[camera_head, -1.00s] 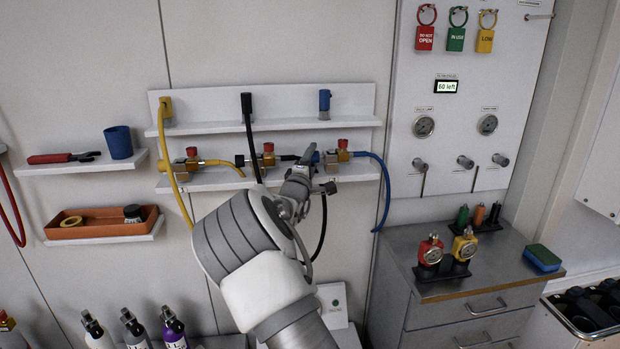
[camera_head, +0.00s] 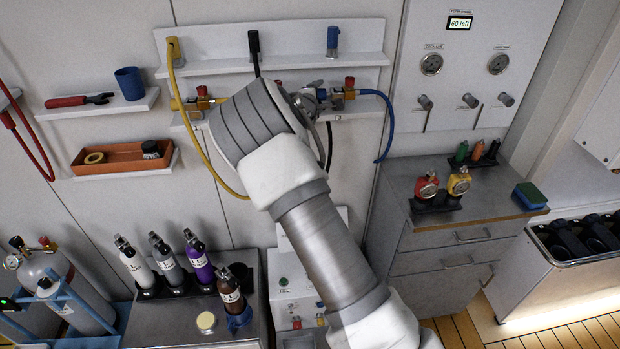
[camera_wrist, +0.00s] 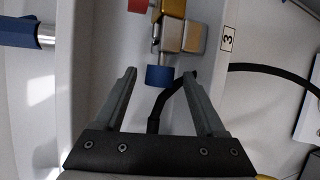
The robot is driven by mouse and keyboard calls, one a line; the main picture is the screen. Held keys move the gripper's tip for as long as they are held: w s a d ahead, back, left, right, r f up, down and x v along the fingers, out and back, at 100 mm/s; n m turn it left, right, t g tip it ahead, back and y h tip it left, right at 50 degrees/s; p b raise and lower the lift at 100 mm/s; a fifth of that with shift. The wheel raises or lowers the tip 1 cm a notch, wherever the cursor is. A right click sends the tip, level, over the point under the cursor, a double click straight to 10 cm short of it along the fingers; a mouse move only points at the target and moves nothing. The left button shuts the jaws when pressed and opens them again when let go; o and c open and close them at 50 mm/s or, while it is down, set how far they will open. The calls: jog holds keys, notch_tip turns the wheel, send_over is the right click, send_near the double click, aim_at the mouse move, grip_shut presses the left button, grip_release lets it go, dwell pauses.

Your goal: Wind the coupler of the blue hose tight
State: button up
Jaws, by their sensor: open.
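The blue coupler (camera_wrist: 158,75) sits at the end of a brass valve block (camera_wrist: 172,30) with a red knob (camera_wrist: 138,5) in the wrist view. My gripper (camera_wrist: 159,73) is open, with one fingertip on each side of the coupler and gaps visible between. I cannot tell how tight the coupler is. In the head view my gripper (camera_head: 312,100) is at the left end of the third valve (camera_head: 347,92), partly hidden by my wrist. The blue hose (camera_head: 388,115) leaves that valve's right side and hangs down.
A black hose (camera_wrist: 245,68) passes near the right finger in the wrist view. A yellow hose (camera_head: 198,140) hangs left of my arm. A blue fitting (camera_head: 332,37) stands on the upper shelf (camera_head: 290,58). Red and yellow gauges (camera_head: 458,184) stand on the right cabinet (camera_head: 400,228).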

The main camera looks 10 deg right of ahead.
jog(key=v, duration=1.8)
jog(key=s+f+m+g+y+b, duration=0.5)
jog(key=s+f+m+y+b, duration=0.3)
jog(key=s+b, duration=0.7)
jog(key=shift+s+d+f+y, duration=0.25)
jog(key=shift+s+f+y, duration=0.15)
jog(key=shift+f, duration=1)
